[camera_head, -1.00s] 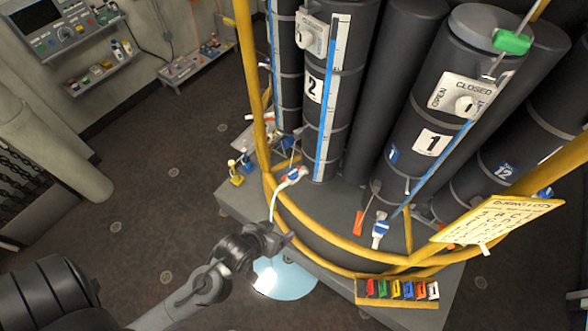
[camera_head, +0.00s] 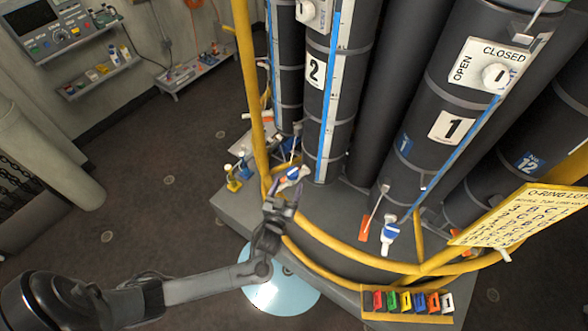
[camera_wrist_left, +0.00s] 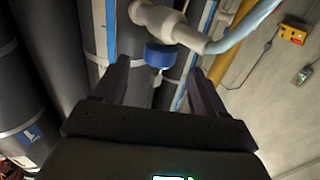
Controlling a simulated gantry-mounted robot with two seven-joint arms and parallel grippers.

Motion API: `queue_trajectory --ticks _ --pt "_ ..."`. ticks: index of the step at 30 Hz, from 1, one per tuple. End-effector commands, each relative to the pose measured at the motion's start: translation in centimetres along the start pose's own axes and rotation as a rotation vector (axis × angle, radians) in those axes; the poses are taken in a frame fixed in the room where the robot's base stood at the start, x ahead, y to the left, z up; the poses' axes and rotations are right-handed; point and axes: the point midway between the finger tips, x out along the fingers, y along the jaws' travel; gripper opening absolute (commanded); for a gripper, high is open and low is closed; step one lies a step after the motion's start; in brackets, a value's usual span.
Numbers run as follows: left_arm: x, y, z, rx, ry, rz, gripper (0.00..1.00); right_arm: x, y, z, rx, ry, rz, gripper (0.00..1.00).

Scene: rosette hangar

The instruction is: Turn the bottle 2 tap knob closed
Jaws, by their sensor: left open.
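Bottle 2 (camera_head: 331,120) is a tall dark cylinder with a "2" plate and a blue-striped gauge strip. At its foot is a white tap with a blue knob (camera_head: 292,174), just inside the yellow rail. My left gripper (camera_head: 281,192) is close below this tap in the head view. In the left wrist view my open fingers (camera_wrist_left: 160,68) point at the blue knob (camera_wrist_left: 159,55), which appears between the fingertips. I cannot tell whether the fingers reach around it. A white pipe (camera_wrist_left: 172,24) runs beside the knob. My right gripper is out of view.
A yellow rail (camera_head: 340,250) curves in front of the bottles. Bottle 1 (camera_head: 440,150) stands to the right with its own blue-white tap (camera_head: 390,234). A rack of coloured tags (camera_head: 408,303) hangs at the front. A yellow sign (camera_head: 520,220) is at right.

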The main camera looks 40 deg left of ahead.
Motion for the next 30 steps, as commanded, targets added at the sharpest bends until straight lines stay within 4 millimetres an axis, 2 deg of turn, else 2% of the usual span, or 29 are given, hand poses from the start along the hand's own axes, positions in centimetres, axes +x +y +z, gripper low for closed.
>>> queue_trajectory --ticks 9,15,21,29,30 --pt "5.2 0.0 -0.2 0.001 0.002 0.000 0.71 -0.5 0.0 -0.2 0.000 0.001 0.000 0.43" --pt "7.4 0.1 -0.1 0.000 0.000 0.001 0.71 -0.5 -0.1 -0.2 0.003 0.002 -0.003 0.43" --pt "8.1 0.0 0.0 0.000 -0.001 0.001 0.71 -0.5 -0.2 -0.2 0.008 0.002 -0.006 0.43" --pt "8.2 0.0 0.0 -0.001 -0.001 0.001 0.71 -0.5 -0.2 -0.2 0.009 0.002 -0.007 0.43" --pt "8.2 0.0 0.0 -0.001 -0.001 0.001 0.65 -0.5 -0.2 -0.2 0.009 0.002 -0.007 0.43"
